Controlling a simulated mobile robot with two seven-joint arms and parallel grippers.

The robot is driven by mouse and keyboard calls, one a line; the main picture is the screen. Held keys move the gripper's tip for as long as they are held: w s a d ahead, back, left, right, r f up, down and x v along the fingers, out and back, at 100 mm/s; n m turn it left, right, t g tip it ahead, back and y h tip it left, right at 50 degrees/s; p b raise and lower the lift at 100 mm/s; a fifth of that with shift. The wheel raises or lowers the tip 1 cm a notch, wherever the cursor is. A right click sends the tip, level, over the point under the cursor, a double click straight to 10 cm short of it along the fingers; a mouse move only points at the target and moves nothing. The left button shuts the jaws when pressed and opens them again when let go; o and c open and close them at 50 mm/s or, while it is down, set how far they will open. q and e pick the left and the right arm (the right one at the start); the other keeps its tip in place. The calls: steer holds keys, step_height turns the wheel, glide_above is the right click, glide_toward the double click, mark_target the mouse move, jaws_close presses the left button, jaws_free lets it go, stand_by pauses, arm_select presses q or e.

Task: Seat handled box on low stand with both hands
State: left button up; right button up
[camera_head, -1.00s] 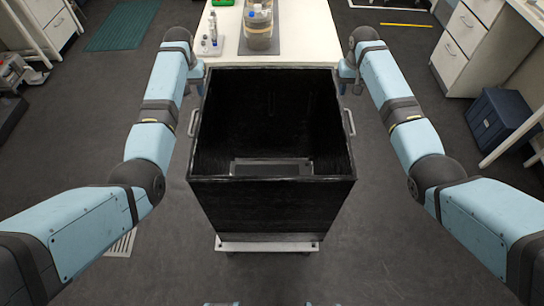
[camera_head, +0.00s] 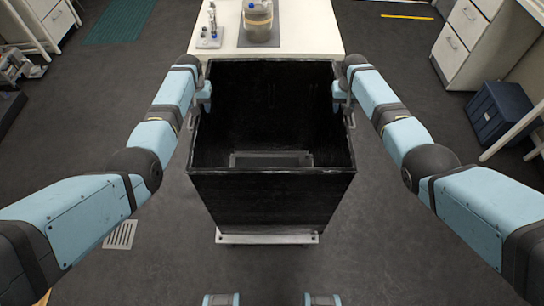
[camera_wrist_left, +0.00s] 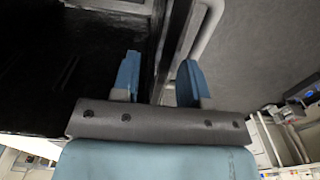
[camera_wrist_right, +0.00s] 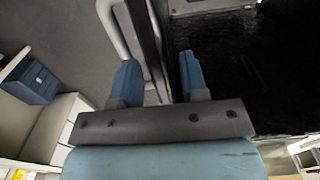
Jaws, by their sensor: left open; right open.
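The black open-topped box (camera_head: 272,200) stands upright in the middle of the head view, with a metal handle on each side wall. The left handle shows in the left wrist view (camera_wrist_left: 205,35), the right handle in the right wrist view (camera_wrist_right: 112,28). A pale flat support (camera_head: 267,239) shows under the box's front edge; most of it is hidden. My left gripper (camera_wrist_left: 158,80) is open, one finger inside the left wall, one outside near the handle. My right gripper (camera_wrist_right: 157,82) is open and straddles the right wall likewise. Contact with the handles cannot be told.
A white table (camera_head: 295,35) stands just behind the box, with a clear vessel (camera_head: 257,22) and a small bottle rack (camera_head: 209,38) on it. A dark blue bin (camera_head: 500,112) and white drawers (camera_head: 468,40) are at right. The floor in front is clear.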

arm_select(q)
steer(key=shift+f, duration=1.45)
arm_select(e)
steer(key=shift+f, duration=1.4)
arm_select(q)
jaws_close()
arm_select(e)
jaws_close()
arm_select(q)
steer(key=shift+w+r, duration=0.1)
steer(key=shift+r, duration=0.1)
arm_select(e)
steer(key=shift+w+r, duration=0.15)
steer(key=shift+r, duration=0.05)
